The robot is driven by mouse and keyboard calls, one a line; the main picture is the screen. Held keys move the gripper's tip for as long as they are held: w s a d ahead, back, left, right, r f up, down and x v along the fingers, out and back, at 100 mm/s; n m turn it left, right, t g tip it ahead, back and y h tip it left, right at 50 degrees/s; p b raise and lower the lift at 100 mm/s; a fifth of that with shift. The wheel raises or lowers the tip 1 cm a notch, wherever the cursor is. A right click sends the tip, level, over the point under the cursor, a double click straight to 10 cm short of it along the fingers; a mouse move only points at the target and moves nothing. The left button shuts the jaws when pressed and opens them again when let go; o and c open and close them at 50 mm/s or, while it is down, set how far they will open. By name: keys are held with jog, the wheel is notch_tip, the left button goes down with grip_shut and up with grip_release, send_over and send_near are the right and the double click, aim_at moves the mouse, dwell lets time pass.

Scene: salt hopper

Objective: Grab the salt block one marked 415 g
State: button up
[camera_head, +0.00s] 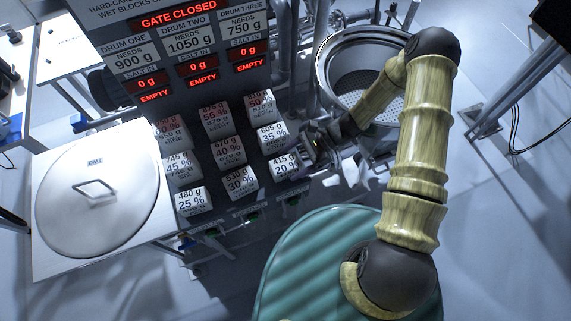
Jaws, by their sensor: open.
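The salt block marked 415 g, 20% (285,166) is a white block at the lower right of a group of similar blocks on a dark stand. Its label faces me and it appears uncovered. My gripper (318,150) is just to the right of and slightly above that block, at the end of my bent yellow arm. The gripper is open and holds nothing that I can see. Its fingertips are small and dark here, and I cannot tell whether they touch any block.
Other blocks stand close by, including 605 g (272,138) behind and 530 g (241,182) to the left. A sign panel (190,45) reads "GATE CLOSED" above the blocks. A round metal vessel (326,62) stands behind my arm. A lidded white table (47,255) is at left.

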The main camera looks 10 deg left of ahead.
jog(key=shift+p+x, duration=0.3)
jog(key=shift+x, duration=1.1)
jog(key=shift+w, duration=0.1)
jog(key=shift+r, duration=0.1)
jog(key=c, duration=1.4)
